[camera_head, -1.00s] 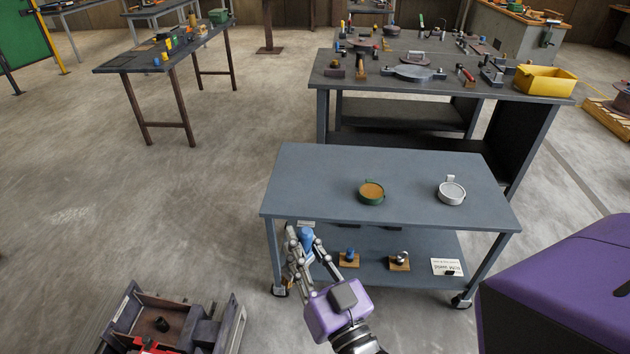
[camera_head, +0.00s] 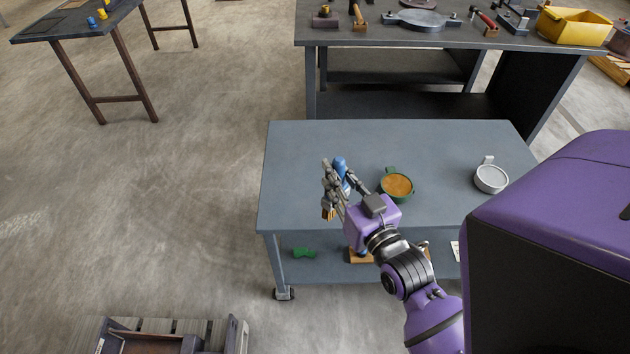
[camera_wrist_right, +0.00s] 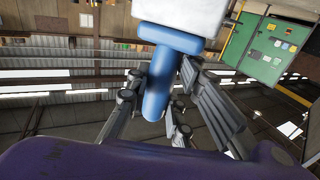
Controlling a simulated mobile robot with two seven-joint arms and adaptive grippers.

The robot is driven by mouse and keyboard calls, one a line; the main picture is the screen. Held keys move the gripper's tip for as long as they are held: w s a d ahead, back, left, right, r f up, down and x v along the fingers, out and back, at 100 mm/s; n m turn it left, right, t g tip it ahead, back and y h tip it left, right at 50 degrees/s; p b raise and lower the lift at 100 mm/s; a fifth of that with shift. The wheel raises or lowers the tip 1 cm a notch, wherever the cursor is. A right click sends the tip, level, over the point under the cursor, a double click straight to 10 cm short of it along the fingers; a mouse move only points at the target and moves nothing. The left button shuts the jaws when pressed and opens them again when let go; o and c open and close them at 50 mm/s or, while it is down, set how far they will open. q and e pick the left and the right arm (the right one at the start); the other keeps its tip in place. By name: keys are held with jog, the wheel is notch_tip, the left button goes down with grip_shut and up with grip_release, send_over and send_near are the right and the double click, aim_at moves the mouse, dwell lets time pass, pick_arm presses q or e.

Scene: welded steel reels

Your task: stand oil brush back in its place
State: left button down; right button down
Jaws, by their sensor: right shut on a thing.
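My right gripper (camera_head: 336,188) is shut on the oil brush, with its blue handle (camera_head: 340,166) standing up from the fingers. Brownish bristles (camera_head: 328,214) show below the fingers, in front of the left part of the blue-grey bench top (camera_head: 300,150). The wrist view shows the blue handle (camera_wrist_right: 160,80) between the fingers, with a whitish part (camera_wrist_right: 185,14) beyond its collar. A green cup (camera_head: 397,190) with brown contents stands just right of the gripper. My left gripper is not in view.
A pale grey cup (camera_head: 490,178) stands at the right of the bench top. On the lower shelf are a green object (camera_head: 303,253) and a wooden block (camera_head: 360,257), partly hidden by my arm. The bench top's left and back are clear. A dark workbench (camera_head: 400,37) stands behind.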

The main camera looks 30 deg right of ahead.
jog(key=shift+w+d+f+h, duration=0.15)
jog(key=shift+w+d+f, duration=0.15)
jog(key=shift+d, duration=0.25)
jog(key=shift+w+d+f+h, duration=0.15)
jog(key=shift+w+d, duration=0.25)
jog(key=shift+d, duration=0.1)
jog(key=w+d+f+b, duration=0.1)
jog(key=w+d+f, duration=0.3)
jog(key=w+f, duration=0.8)
jog(key=shift+d+f, duration=0.15)
jog(key=shift+f, duration=0.2)
jog(key=c, duration=1.6)
grip_release()
jog(key=shift+o, duration=0.2)
